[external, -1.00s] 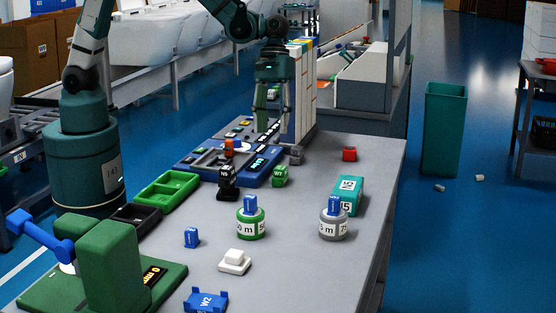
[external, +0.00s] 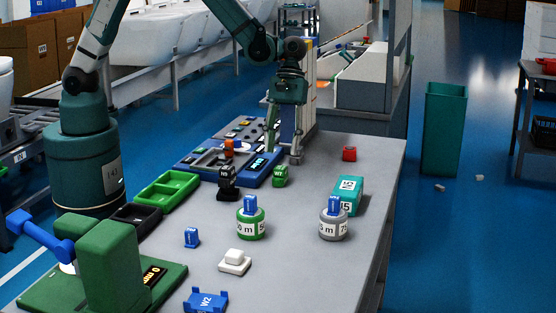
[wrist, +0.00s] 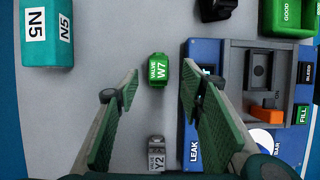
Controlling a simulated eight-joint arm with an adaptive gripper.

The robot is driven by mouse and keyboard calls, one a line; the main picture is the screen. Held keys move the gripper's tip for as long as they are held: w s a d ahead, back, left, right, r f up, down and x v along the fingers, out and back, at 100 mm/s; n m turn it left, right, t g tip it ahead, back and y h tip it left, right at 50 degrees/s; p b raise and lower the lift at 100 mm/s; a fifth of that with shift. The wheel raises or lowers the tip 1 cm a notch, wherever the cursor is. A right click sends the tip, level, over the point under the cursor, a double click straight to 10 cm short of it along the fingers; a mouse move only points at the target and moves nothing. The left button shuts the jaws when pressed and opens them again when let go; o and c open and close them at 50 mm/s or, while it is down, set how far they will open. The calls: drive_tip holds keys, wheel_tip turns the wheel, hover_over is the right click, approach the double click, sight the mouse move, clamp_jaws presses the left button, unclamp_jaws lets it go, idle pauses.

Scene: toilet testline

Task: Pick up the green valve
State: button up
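The green valve (external: 280,176), marked W7, stands on the grey table beside the blue testing panel (external: 243,172). In the wrist view the green valve (wrist: 158,70) lies near the middle, between the lines of my two fingers. My gripper (external: 283,150) is open and empty, above and slightly behind the valve in the external view. In the wrist view my gripper (wrist: 161,80) has its fingers spread to either side of the valve, not touching it.
A grey valve (wrist: 157,153), marked Y2, stands near the green one. Bare table surrounds the green valve's front and right.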

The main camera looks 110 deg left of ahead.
sight(281, 167)
drive_tip(key=shift+x, duration=1.15)
drive_tip(key=shift+f, duration=0.1)
drive_tip(key=shift+b+x, duration=0.55)
drive_tip(key=shift+x, duration=2)
drive_tip(key=shift+w+a, duration=0.1)
drive_tip(key=shift+a, duration=0.1)
drive_tip(key=shift+c, duration=0.7)
drive_tip(key=c, duration=0.9)
